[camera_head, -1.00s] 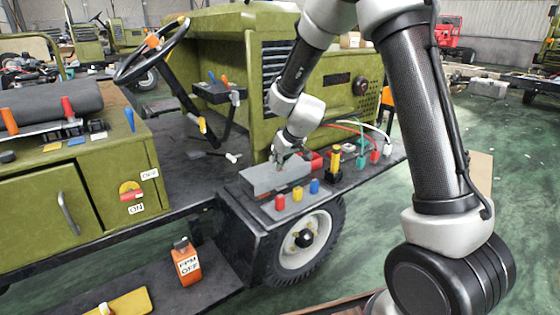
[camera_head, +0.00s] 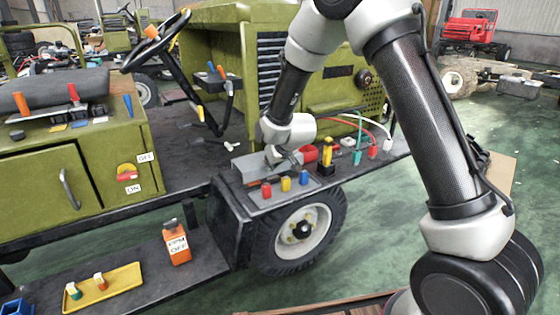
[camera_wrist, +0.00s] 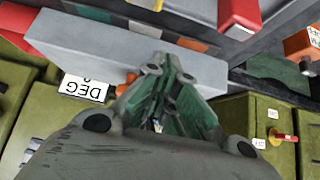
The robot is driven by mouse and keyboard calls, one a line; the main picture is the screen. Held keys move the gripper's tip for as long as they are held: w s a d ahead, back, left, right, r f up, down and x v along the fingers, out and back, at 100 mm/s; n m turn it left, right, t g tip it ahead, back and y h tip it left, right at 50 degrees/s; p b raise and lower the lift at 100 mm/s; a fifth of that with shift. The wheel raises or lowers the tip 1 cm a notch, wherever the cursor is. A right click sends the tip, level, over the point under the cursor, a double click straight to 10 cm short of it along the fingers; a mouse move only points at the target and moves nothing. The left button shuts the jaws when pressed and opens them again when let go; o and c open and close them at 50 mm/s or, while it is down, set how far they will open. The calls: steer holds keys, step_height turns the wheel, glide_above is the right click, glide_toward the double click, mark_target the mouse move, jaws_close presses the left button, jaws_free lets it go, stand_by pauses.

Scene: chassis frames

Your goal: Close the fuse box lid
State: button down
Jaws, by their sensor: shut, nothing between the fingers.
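The fuse box is a low grey box on the black fender. Its grey lid (camera_head: 240,161) shows as a raised slab, with a strip of dark and orange fuses (camera_head: 263,181) visible along its front side. In the wrist view the lid (camera_wrist: 75,42) crosses the upper picture as a light grey panel, and the coloured fuses (camera_wrist: 146,28) show past its edge. My gripper (camera_head: 290,159) is at the right end of the lid. In the wrist view its green fingertips (camera_wrist: 172,62) are shut and empty, close against the lid; contact is unclear.
Red (camera_head: 267,190), yellow and blue parts stand in front of the box. A yellow-and-black part (camera_head: 327,152), a red block (camera_head: 309,153) and cable plugs stand to the right. The steering wheel (camera_head: 155,42) and a lever unit are at the left.

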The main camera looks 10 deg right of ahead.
stand_by(0.5)
steer(key=v, duration=0.7)
steer(key=s+d+f+g, duration=0.3)
steer(key=s+g, duration=0.2)
steer(key=s, duration=0.6)
steer(key=s+d+r+m+t+h, duration=0.1)
steer(key=s+d+r+m+h, duration=0.2)
steer(key=s+d+r, duration=1.7)
steer(key=s+d+m, duration=0.1)
steer(key=s+d, duration=0.1)
steer(key=s, duration=0.2)
steer(key=shift+d+m+t, duration=0.25)
steer(key=shift+m+t, duration=0.05)
steer(key=shift+t, duration=0.1)
